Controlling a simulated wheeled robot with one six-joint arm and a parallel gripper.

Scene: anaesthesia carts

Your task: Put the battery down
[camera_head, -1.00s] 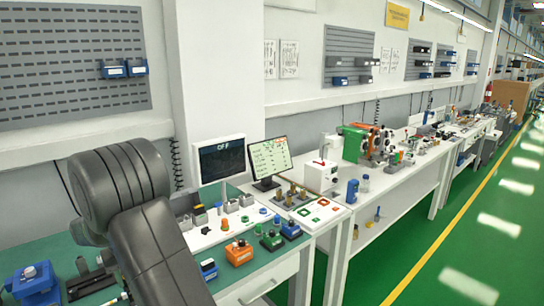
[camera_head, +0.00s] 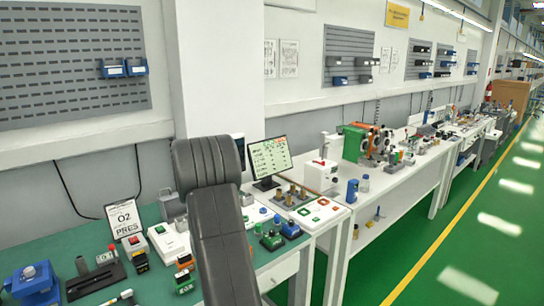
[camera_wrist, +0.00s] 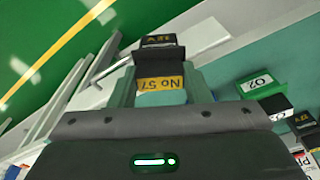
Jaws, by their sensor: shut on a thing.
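The battery (camera_wrist: 160,85) shows in the wrist view as a block with a yellow "No 57" label and a black end marked with yellow lettering. My gripper (camera_wrist: 160,68) is shut on it, with the block between the fingers. White and green surfaces show beyond it, and I cannot tell how high above them it is. In the head view my own arm hides the gripper and the battery.
A green block marked O2 (camera_wrist: 262,84) is right of the held block in the wrist view. In the head view, the green bench top (camera_head: 75,250) holds a sign (camera_head: 124,218), a blue device (camera_head: 35,280) and small blocks. A tilted screen (camera_head: 270,158) stands right of my arm.

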